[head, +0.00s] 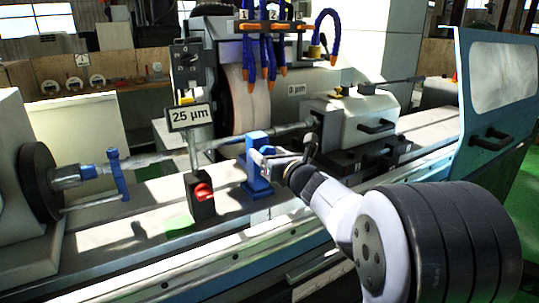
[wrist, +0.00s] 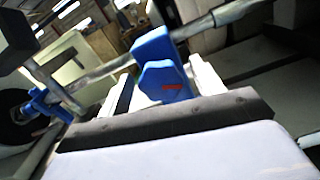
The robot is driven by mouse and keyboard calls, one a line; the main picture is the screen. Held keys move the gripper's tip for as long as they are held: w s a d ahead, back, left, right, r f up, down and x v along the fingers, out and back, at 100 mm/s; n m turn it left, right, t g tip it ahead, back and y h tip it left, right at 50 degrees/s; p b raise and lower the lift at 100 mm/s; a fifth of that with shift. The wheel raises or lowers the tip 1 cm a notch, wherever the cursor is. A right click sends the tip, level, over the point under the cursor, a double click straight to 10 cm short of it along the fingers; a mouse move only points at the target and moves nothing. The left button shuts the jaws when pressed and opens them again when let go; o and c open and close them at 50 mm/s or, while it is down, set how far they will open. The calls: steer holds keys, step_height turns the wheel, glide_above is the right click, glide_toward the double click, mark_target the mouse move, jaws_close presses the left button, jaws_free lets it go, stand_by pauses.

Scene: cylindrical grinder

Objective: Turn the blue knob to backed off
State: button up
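The blue knob (wrist: 158,79), with a short red mark on its face, shows in the wrist view on a blue steady rest that bears against the long shaft. The steady rest (head: 257,178) stands mid-bed in the head view, where the knob itself is hidden or too small to make out. My gripper (wrist: 161,72) is open, with one pale finger on each side of the knob. A gap shows between the left finger and the knob; whether the right finger touches it I cannot tell. In the head view my gripper (head: 268,157) reaches the steady rest from the right.
The shaft (head: 225,139) crosses above the bed from the chuck (head: 42,178) to the tailstock (head: 360,118). A gauge display (head: 190,116) reads 25 µm on a red-switched base (head: 203,192), left of the steady rest. The grinding wheel (head: 243,100) stands behind.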

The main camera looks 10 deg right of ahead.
steer(key=c, duration=1)
